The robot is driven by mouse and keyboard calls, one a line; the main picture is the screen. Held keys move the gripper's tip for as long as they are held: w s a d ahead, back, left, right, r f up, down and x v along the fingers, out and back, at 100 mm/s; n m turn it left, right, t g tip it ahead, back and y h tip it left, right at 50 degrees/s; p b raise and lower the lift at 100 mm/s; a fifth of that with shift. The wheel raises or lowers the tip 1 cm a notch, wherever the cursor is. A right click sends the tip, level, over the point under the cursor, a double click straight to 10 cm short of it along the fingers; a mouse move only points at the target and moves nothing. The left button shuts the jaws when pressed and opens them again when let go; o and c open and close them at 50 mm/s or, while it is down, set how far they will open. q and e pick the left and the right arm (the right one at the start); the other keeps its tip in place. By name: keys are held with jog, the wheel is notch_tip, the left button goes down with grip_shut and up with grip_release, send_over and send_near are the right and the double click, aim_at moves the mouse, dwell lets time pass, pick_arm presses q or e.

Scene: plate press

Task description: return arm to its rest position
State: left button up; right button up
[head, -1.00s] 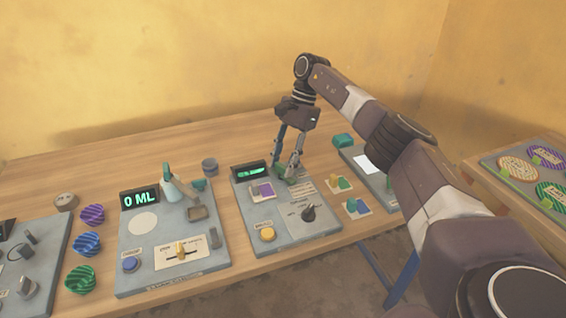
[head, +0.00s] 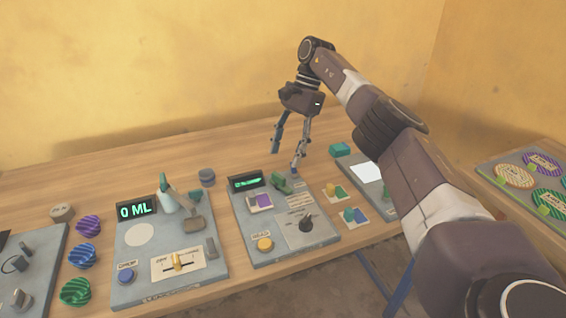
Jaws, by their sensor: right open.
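My right arm (head: 400,160) reaches in from the lower right over the table. My right gripper (head: 285,155) points down, open and empty, above the back of the middle grey panel (head: 290,238). A green piece (head: 281,184) stands on that panel below and between the fingers, apart from them as far as I can tell. The panel also has a green-lit display, a purple and white square, a yellow button (head: 265,244) and a black knob (head: 306,224). My left gripper is not in view.
To the left is a panel (head: 142,262) with a "0 ML" display, a dispenser and a slider. Small coloured blocks on cards (head: 354,215) lie right of the middle panel. A second table at right holds a board (head: 510,178) with striped discs.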

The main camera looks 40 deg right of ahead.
jog(key=shift+d+r, duration=0.25)
jog(key=shift+r, duration=0.25)
